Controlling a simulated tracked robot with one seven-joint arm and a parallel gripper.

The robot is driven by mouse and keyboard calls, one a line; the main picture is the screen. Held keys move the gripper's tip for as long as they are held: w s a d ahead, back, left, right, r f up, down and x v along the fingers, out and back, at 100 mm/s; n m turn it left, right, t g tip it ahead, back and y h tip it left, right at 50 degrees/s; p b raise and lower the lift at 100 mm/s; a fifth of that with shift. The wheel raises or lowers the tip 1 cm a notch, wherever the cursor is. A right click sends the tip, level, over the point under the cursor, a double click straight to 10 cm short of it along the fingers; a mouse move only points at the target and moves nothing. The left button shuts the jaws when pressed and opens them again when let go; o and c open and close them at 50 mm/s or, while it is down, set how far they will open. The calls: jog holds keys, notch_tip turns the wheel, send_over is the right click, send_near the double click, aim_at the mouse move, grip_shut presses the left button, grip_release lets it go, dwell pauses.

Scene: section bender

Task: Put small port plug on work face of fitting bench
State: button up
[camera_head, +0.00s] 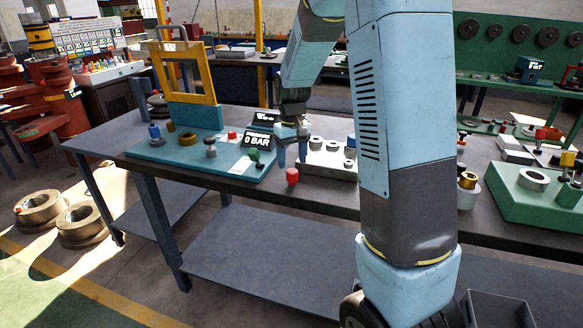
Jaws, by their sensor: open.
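The fitting bench (330,198) is a dark-topped table across the middle. A small red plug-like piece (292,176) stands near its front edge; I cannot tell whether it is the small port plug. Another small red piece (232,135) sits on the teal plate (190,150) at the left. My gripper (292,156) points down over the bench, its two blue fingers apart with nothing seen between them. The front red piece shows just below the fingertips in the picture. I cannot tell the height between them.
A grey block with metal rings (325,162) stands right of my gripper, partly hidden by my arm. The teal plate carries a "0 BAR" display (257,139), a green-topped piece (255,157) and a yellow frame (188,72). A green block (535,205) stands at the right.

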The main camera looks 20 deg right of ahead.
aim_at(292, 171)
notch_tip(292, 171, up, 8)
jog(key=s+r+m+t, duration=0.1)
jog(key=s+r, duration=0.3)
jog(key=s, duration=1)
jog(key=s+r+t, duration=0.4)
jog(key=s+r, duration=0.1)
jog(key=s, duration=0.9)
jog(key=shift+s+r+m+t, duration=0.2)
jog(key=shift+r+m+t, duration=0.1)
jog(key=shift+m, duration=0.1)
